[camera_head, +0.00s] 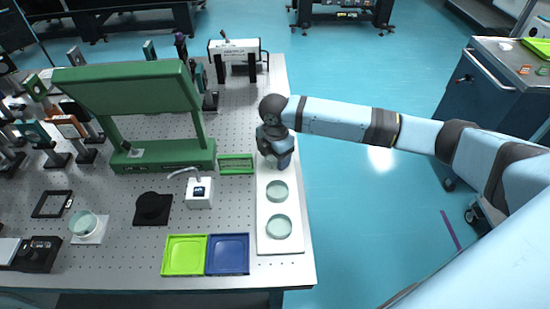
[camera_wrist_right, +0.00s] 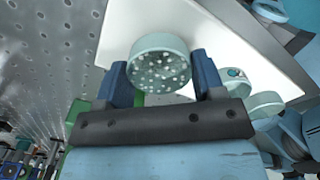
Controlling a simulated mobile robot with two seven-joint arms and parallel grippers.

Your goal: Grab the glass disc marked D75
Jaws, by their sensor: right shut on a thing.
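My right gripper (camera_head: 277,158) is over the far end of a long white board (camera_head: 266,245) at the table's right edge. In the right wrist view its two blue fingers stand on either side of a round pale-green glass disc (camera_wrist_right: 160,64), which has light speckles on its face. The gripper is shut on this disc; the head view mostly hides it. Two more glass discs, a middle one (camera_head: 277,191) and a near one (camera_head: 279,227), lie on the board. I cannot read a D75 mark on any disc. My left gripper is not in view.
A green tray (camera_head: 184,255) and a blue tray (camera_head: 228,254) stand left of the board's near end. A small green box (camera_head: 236,164) and a large green frame (camera_head: 163,157) are left of the gripper.

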